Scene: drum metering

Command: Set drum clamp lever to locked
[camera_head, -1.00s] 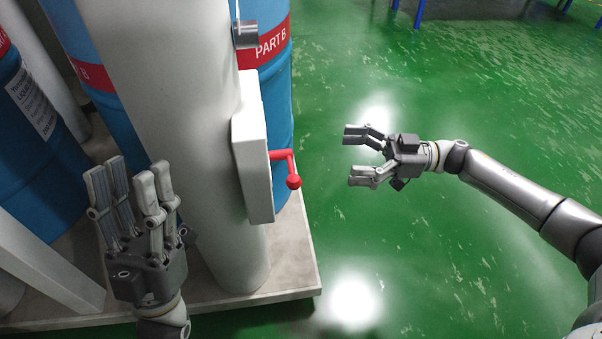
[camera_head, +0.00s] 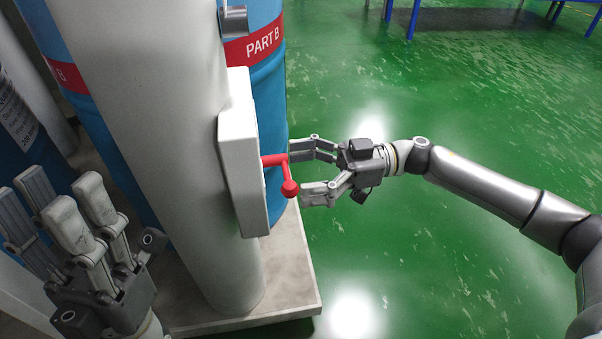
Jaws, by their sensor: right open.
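The red clamp lever (camera_head: 288,172) sticks out from the right side of a white box (camera_head: 240,168) on a thick pale column. Its arm hangs downward and ends in a round red knob. My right gripper (camera_head: 304,172) comes in from the right and is open, with one finger above and one below the level of the lever arm. Its fingertips are close to the lever; I cannot tell whether they touch it. My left gripper (camera_head: 62,205) is at the lower left, in front of the column base, fingers pointing up, with nothing seen between them.
The pale column (camera_head: 160,130) stands on a grey platform (camera_head: 285,295). A blue drum (camera_head: 268,95) marked PART B is behind it, with other blue drums at left. A grey cylinder fitting (camera_head: 233,20) is above the box.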

